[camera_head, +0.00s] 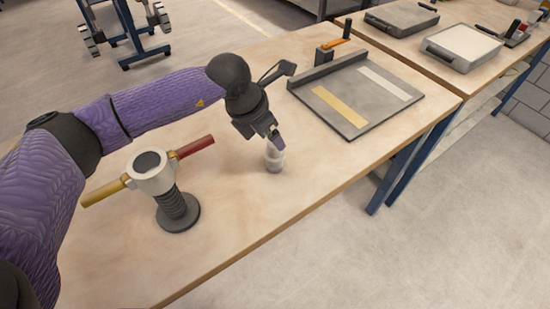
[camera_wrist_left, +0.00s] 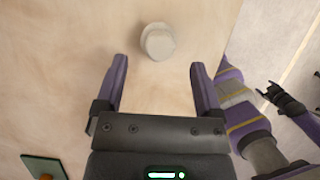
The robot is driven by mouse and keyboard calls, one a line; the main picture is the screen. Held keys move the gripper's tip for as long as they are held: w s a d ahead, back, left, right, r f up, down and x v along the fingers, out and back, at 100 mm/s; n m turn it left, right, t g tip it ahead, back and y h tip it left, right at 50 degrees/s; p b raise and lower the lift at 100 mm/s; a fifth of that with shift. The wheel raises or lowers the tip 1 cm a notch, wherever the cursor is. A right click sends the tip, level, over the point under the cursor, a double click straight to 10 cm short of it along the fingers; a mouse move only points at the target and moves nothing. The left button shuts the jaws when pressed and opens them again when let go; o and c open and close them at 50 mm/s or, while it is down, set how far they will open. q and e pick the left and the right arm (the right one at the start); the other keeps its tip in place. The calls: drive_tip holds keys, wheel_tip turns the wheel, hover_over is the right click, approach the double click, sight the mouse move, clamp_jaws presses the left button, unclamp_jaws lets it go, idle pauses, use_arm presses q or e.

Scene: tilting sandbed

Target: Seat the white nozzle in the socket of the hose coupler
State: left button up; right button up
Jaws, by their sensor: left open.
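The white nozzle (camera_head: 273,161) stands upright on the wooden table, near the middle of the head view. In the left wrist view the nozzle (camera_wrist_left: 157,42) lies just beyond the fingertips, centred between their lines. My left gripper (camera_head: 275,141) is open and empty above the nozzle, partly covering its top; its two fingers (camera_wrist_left: 158,66) are spread wide. The hose coupler (camera_head: 176,208) stands upright to the left, with a ribbed dark hose, round foot and white head. Its dark round socket (camera_head: 148,162) faces up and is empty.
The coupler's yellow handle (camera_head: 103,193) and red handle (camera_head: 195,147) stick out sideways. A grey board (camera_head: 325,117) with a raised edge lies at the back right. The table is clear between nozzle and front edge. In the wrist view a purple banded arm (camera_wrist_left: 247,119) shows beyond the edge.

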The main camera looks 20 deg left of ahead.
sight(275, 156)
use_arm(q)
drive_tip(key=b+x, duration=0.2)
drive_tip(key=x, duration=0.3)
drive_tip(key=shift+s+a+f, duration=0.1)
drive_tip(key=shift+s+f, duration=0.05)
drive_tip(key=shift+f, duration=0.25)
use_arm(e)
drive_tip(key=shift+s+d+f, duration=0.2)
drive_tip(key=shift+s+f, duration=0.15)
drive_tip(key=shift+f, duration=0.15)
drive_tip(key=shift+s+d+f, duration=0.2)
drive_tip(key=shift+s+f, duration=0.15)
drive_tip(key=shift+f, duration=0.1)
use_arm(q)
clamp_jaws()
use_arm(e)
drive_tip(key=shift+w, duration=0.5)
